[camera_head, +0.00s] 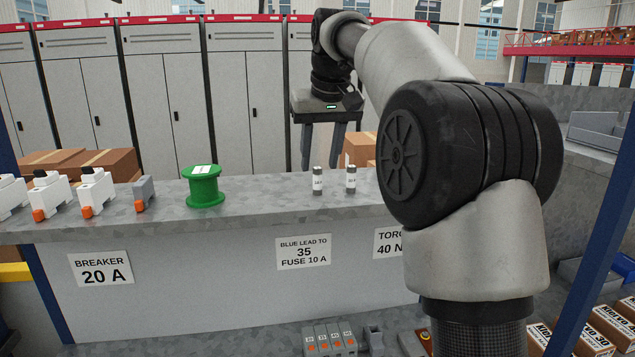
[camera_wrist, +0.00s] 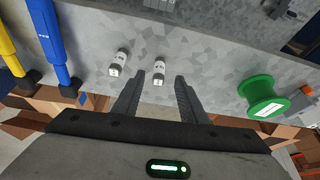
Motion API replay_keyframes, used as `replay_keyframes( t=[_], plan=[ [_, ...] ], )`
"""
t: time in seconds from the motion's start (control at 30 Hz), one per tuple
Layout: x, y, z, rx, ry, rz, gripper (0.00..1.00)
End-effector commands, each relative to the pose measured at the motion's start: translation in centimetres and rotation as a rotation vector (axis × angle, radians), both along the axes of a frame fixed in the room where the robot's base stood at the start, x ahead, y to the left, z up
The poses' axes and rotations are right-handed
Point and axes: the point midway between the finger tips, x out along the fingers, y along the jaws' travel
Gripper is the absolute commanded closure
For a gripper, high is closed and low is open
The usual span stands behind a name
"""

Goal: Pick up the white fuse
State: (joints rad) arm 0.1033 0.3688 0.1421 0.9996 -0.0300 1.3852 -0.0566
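Two small upright cylindrical fuses with white label bands and grey ends stand side by side on the grey shelf. The left fuse (camera_head: 318,181) and the right fuse (camera_head: 351,180) look alike in the head view, and their print is too small to read. My gripper (camera_head: 323,165) is open and empty, pointing down behind and above them. In the wrist view, the left fuse (camera_wrist: 159,71) shows between the lines of my open fingers (camera_wrist: 159,80), just beyond the tips. The right fuse (camera_wrist: 119,62) shows outside them, to the left. Neither fuse is visibly touched.
A green spool (camera_head: 204,186) stands left of the fuses, with a grey part (camera_head: 144,192) and white breakers (camera_head: 96,190) further left. Cardboard boxes (camera_head: 95,163) lie behind the shelf. Blue (camera_wrist: 54,42) and yellow (camera_wrist: 9,45) handled tools show in the wrist view.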

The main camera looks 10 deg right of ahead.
Motion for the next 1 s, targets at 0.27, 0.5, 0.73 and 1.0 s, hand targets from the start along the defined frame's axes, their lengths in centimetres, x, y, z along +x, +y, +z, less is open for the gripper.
replay_keyframes(
  t=[0.27,0.5,0.73,1.0],
  plan=[
    [0.9,0.0,-2.1,0.000,0.002,0.000,0.62],
    [2.3,0.0,-5.2,0.001,0.001,0.000,0.62],
    [2.6,0.0,-5.7,0.000,-0.001,0.000,0.62],
    [2.6,0.0,-5.7,0.000,-0.001,0.000,0.94]
  ],
)
